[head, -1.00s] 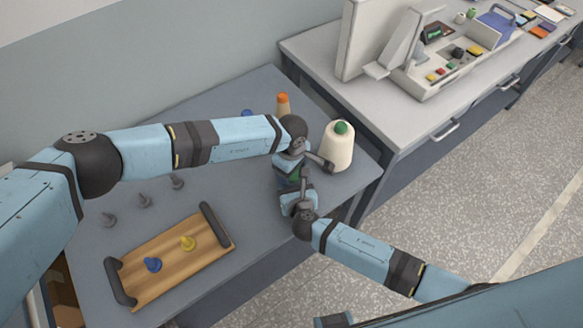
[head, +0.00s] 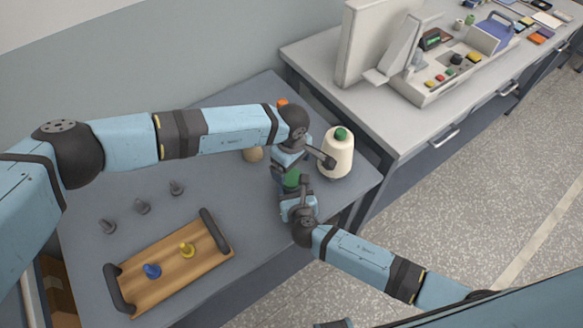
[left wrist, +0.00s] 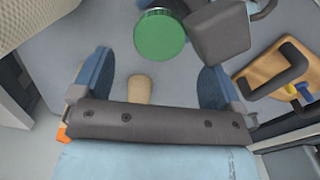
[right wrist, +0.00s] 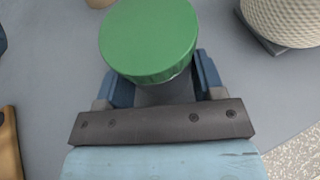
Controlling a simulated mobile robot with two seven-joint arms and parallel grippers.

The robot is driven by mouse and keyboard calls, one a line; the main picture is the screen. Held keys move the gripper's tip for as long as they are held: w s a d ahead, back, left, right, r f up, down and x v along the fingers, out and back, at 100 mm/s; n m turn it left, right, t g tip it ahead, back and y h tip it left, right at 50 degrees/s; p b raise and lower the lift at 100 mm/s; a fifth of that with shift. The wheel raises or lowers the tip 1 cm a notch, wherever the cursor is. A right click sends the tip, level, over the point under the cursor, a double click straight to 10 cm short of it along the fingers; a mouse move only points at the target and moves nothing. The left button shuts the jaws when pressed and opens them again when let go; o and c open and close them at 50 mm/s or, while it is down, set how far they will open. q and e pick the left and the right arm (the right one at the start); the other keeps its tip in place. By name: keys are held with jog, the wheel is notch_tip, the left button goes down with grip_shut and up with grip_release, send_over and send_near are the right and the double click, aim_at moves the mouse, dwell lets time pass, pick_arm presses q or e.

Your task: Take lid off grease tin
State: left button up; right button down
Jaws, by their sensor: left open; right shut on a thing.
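The grease tin shows mostly as its round green lid (right wrist: 148,38) in the right wrist view. The lid is on top and hides most of the tin's body. My right gripper (right wrist: 162,82) is shut on the tin below the lid. In the left wrist view the lid (left wrist: 160,36) is at the top, beyond my left gripper's fingers. My left gripper (left wrist: 156,72) is open and empty, apart from the lid. In the head view the green tin (head: 291,180) is between the two grippers and partly hidden by them.
A cream cone bobbin with a green top (head: 338,155) stands close right of the grippers. A tan object (head: 253,155) and an orange-topped one (head: 282,102) are near the left arm. A wooden tray (head: 140,300) holds blue and yellow pieces. Grey pegs (head: 142,207) stand behind it.

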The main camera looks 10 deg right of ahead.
aim_at(291, 177)
pick_arm(q)
notch_tip(291, 177, up, 2)
jog(key=shift+r+m, duration=0.15)
jog(key=shift+m, duration=1.05)
notch_tip(291, 177, down, 8)
jog(key=shift+r, duration=0.15)
jog(key=c, duration=0.9)
jog(key=shift+n, duration=1.6)
jog(key=shift+c, duration=0.2)
pick_arm(e)
jog(key=shift+a, duration=0.1)
pick_arm(q)
jog(key=o, duration=1)
jog(key=shift+r, duration=0.1)
